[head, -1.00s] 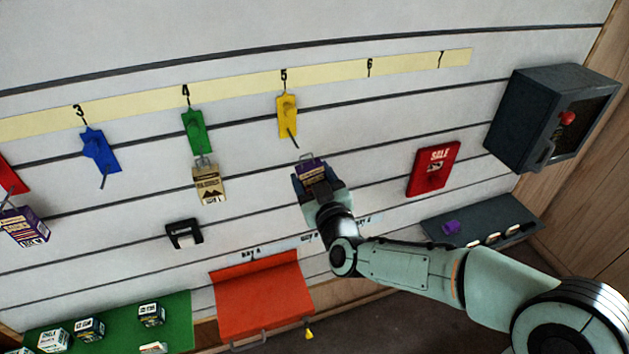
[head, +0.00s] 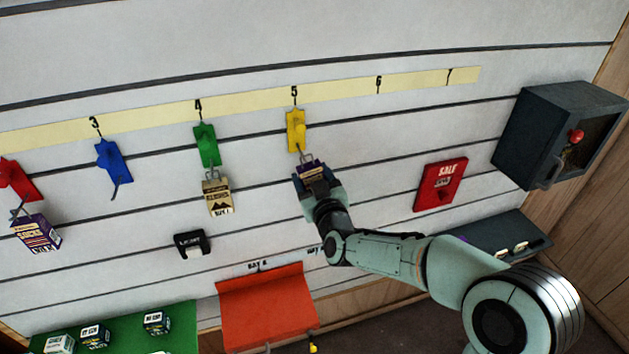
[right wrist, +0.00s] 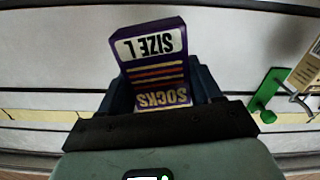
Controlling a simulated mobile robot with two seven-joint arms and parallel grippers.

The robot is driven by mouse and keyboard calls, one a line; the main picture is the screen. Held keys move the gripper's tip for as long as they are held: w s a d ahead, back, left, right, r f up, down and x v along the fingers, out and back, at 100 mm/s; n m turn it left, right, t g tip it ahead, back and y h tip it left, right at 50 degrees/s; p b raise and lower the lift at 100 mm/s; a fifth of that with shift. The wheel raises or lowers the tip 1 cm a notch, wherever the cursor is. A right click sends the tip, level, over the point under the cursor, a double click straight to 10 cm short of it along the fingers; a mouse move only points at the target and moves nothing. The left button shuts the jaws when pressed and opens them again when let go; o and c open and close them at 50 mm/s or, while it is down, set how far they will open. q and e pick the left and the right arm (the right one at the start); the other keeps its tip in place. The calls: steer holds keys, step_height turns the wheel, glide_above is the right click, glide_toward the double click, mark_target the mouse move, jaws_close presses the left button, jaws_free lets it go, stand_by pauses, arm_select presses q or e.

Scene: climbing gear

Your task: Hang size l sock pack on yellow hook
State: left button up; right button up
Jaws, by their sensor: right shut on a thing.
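The size L sock pack (head: 311,168) is purple with a white label. In the right wrist view the pack (right wrist: 152,70) shows "SIZE L" and "SOCKS" upside down. My right gripper (head: 316,180) is shut on it. The yellow hook (head: 296,130) is on the wall under number 5. The pack's top is right below the yellow hook in the head view, close to its prong. I cannot tell whether they touch. My left gripper is not in view.
A green hook (head: 207,145) to the left holds a tan pack (head: 218,197). A red hook (head: 18,180) holds a purple sock pack (head: 36,233). A blue hook (head: 113,160) is empty. A red SALE sign (head: 440,185) and a dark box (head: 545,130) are at right.

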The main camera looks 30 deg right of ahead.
steer(key=shift+w+d, duration=0.15)
steer(key=shift+w, duration=0.45)
steer(key=shift+w+d+f, duration=0.1)
steer(key=shift+w+f, duration=0.3)
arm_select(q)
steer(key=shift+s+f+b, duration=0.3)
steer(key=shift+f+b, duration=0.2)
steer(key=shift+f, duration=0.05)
arm_select(e)
steer(key=shift+w+f, duration=0.15)
steer(key=o, duration=1.1)
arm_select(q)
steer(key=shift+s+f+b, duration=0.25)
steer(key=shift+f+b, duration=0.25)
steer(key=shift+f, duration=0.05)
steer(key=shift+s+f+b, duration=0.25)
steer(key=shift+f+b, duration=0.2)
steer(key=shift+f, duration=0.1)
arm_select(e)
steer(key=v, duration=1.3)
